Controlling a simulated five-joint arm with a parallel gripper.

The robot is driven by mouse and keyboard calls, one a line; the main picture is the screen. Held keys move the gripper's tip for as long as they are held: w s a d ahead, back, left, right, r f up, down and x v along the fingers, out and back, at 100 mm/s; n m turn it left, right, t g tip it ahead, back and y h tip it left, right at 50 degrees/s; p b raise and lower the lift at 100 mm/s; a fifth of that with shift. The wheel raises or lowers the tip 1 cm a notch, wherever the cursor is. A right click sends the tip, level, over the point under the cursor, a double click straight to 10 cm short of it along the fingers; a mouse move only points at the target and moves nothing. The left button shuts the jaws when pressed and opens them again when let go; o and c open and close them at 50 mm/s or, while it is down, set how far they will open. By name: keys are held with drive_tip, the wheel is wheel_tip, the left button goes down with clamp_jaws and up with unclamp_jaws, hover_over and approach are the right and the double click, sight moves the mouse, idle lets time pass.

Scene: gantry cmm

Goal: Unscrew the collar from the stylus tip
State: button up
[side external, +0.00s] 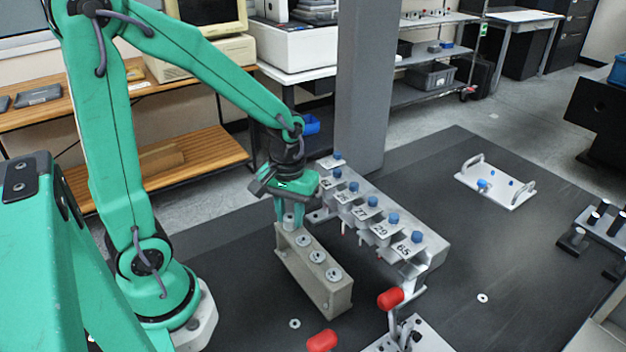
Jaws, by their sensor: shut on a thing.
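My gripper (290,217) is green and points down over the far end of a grey block (314,282). It is shut on a small grey cylindrical piece (289,223), seemingly the collar, at that end of the block. The fingers partly hide it, and I cannot tell whether it is still threaded on or make out a stylus tip under it. The block's top also bears several round metal discs with centre holes, such as the near one (334,274).
Right of the block stands a metal rack (433,250) with numbered plates and blue knobs. Red-ended clamp handles (390,299) are in front. Flat rings (295,323) lie on the dark mat. A grey column (362,90) rises behind; a white handled tray (497,187) is at right.

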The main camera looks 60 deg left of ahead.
drive_tip(key=shift+n, duration=0.8)
drive_tip(key=n, duration=0.2)
drive_tip(key=shift+n, duration=1.5)
drive_tip(key=shift+n, duration=0.9)
drive_tip(key=shift+w+n, duration=0.1)
drive_tip(key=shift+n, duration=1.6)
